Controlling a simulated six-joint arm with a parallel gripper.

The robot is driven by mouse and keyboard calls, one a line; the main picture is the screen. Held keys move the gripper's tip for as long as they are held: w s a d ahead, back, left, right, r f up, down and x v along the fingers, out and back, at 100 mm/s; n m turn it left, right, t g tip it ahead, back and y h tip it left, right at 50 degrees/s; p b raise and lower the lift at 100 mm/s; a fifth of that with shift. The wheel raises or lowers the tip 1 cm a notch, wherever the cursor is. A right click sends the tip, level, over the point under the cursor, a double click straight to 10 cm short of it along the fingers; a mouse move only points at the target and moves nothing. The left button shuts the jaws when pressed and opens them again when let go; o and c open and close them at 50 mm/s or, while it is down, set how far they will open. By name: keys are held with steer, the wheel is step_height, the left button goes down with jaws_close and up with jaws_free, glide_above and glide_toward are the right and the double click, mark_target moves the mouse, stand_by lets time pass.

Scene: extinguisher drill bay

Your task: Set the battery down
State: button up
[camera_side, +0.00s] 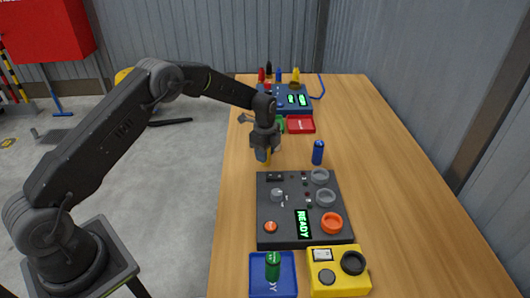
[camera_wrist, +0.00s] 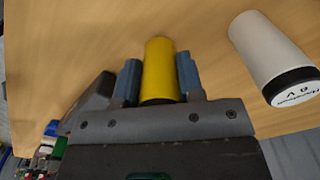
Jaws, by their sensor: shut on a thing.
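The battery is a yellow cylinder (camera_wrist: 158,68). It stands between the two blue-grey fingers of my gripper (camera_wrist: 158,78) in the wrist view, and the fingers are shut on it. In the side view my gripper (camera_side: 264,153) points down over the wooden table, left of a blue cylinder (camera_side: 318,152). Only a sliver of yellow (camera_side: 268,157) shows there between the fingers. Whether the battery's lower end touches the table is hard to tell.
A dark control panel (camera_side: 262,212) reading READY lies in front of my gripper. A blue tray (camera_side: 288,286) with a green cylinder and a yellow box (camera_side: 335,283) stand nearest. A red tray (camera_side: 300,124) lies behind. A pale black-ended cylinder (camera_wrist: 268,48) is at right in the wrist view.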

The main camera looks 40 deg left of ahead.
steer(key=shift+f, duration=0.15)
steer(key=o, duration=1)
step_height(320, 180, up, 12)
steer(key=shift+r, duration=0.25)
steer(key=s+d+r+n+t, duration=0.35)
steer(key=s+r+n, duration=0.35)
steer(key=s+r, duration=0.85)
steer(key=s+d+n, duration=0.1)
steer(key=s+n, duration=0.2)
steer(key=s, duration=0.4)
steer(key=s+d+n+t, duration=0.1)
steer(key=s+n, duration=0.2)
steer(key=s, duration=0.4)
steer(key=s+d+n+t, duration=0.1)
steer(key=s+n, duration=0.1)
steer(key=s, duration=0.5)
steer(key=shift+d+f+n, duration=0.1)
steer(key=shift+f+n, duration=0.15)
steer(key=shift+n, duration=0.15)
